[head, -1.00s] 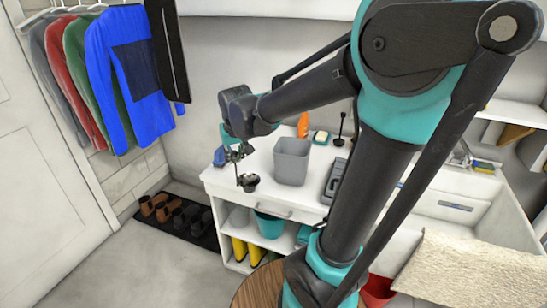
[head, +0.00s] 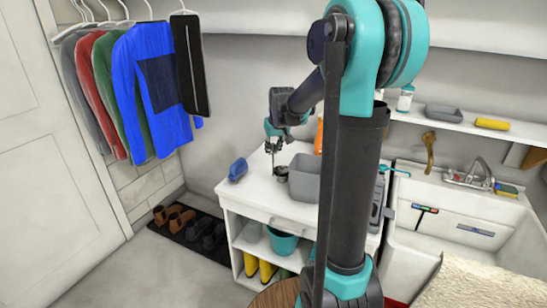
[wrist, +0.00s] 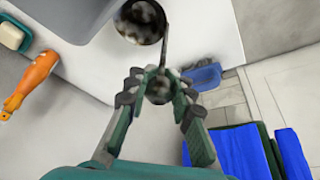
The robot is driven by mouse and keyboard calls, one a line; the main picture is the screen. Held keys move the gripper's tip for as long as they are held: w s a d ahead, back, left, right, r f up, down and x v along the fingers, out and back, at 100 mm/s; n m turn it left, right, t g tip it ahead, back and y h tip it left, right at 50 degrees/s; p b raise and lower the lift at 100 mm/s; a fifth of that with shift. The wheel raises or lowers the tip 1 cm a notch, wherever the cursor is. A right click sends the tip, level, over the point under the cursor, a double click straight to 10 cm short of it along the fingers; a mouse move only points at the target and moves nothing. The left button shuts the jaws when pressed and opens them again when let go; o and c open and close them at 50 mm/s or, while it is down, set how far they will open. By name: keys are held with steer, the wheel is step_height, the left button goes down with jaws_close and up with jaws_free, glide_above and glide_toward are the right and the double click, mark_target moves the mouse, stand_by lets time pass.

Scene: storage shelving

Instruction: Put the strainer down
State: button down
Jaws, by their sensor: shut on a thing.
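The strainer (head: 281,173) is small and dark, with a thin handle and a round bowl. My gripper (head: 274,146) is shut on its handle, and the strainer hangs below it. In the wrist view, my gripper (wrist: 159,78) closes around the handle's end, and the strainer's bowl (wrist: 141,20) lies beyond the fingertips. The bowl is over the white counter top (head: 262,200), just left of the grey bin (head: 306,180). I cannot tell whether the bowl touches the counter.
A blue object (head: 238,169) lies near the counter's left end. A sink (head: 455,215) is to the right. Clear counter shows in front of the strainer. Clothes (head: 150,90) hang at left.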

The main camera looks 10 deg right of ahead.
mark_target(273, 156)
steer(key=shift+w+d+f, duration=0.1)
steer(key=shift+w+f, duration=0.05)
steer(key=shift+f, duration=1.7)
steer(key=c, duration=1.3)
jaws_free()
steer(key=a+v, duration=0.1)
steer(key=v, duration=1.1)
steer(key=shift+m+h, duration=0.3)
steer(key=shift+m, duration=0.5)
steer(key=s+d+f, duration=0.1)
steer(key=s+f, duration=0.5)
steer(key=s, duration=0.2)
steer(key=s+d+f, duration=0.1)
steer(key=s+f, duration=0.5)
steer(key=s, duration=0.3)
steer(key=s+f, duration=0.7)
steer(key=s, duration=0.2)
steer(key=shift+s+d, duration=0.25)
steer(key=shift+d, duration=0.15)
